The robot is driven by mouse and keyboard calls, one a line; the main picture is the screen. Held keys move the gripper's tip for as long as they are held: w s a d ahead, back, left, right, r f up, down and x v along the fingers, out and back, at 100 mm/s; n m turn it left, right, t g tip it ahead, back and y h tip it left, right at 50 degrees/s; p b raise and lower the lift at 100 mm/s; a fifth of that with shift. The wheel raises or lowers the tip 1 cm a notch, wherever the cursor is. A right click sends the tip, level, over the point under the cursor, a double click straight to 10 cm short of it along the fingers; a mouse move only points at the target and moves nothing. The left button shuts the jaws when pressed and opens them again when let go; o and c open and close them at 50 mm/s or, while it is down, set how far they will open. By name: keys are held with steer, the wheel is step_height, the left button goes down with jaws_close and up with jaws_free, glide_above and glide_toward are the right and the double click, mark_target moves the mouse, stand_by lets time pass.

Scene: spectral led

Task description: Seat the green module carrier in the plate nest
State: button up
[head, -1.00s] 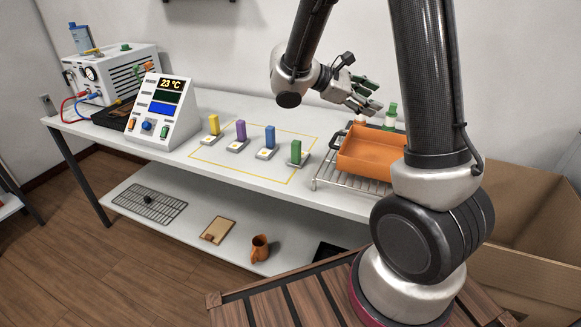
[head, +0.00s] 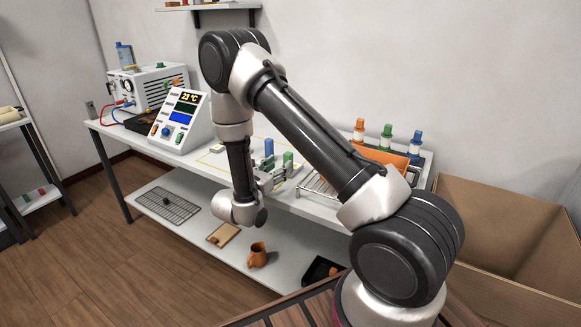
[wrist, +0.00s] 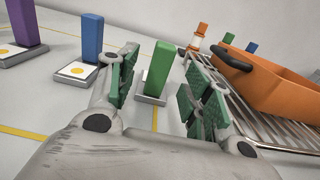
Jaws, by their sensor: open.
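The green module carrier (head: 288,160) is an upright green block on a small grey base on the white bench. The wrist view shows the green block (wrist: 159,70) upright between the open fingers of my gripper (wrist: 162,84), a little beyond them. No grip on it shows. In the head view my gripper (head: 270,180) is low at the bench's front, beside the green carrier and partly hidden by my arm. I cannot make out which thing is the plate nest.
The blue carrier (wrist: 92,38) and purple carrier (wrist: 26,20) stand left of the green one. A wire rack (wrist: 245,112) with an orange tray (wrist: 265,80) is close on the right. Several capped bottles (head: 387,135) stand behind. An instrument box (head: 180,120) stands left.

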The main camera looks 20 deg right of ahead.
mark_target(286, 160)
steer(key=x, duration=0.7)
steer(key=shift+d, duration=0.35)
jaws_close()
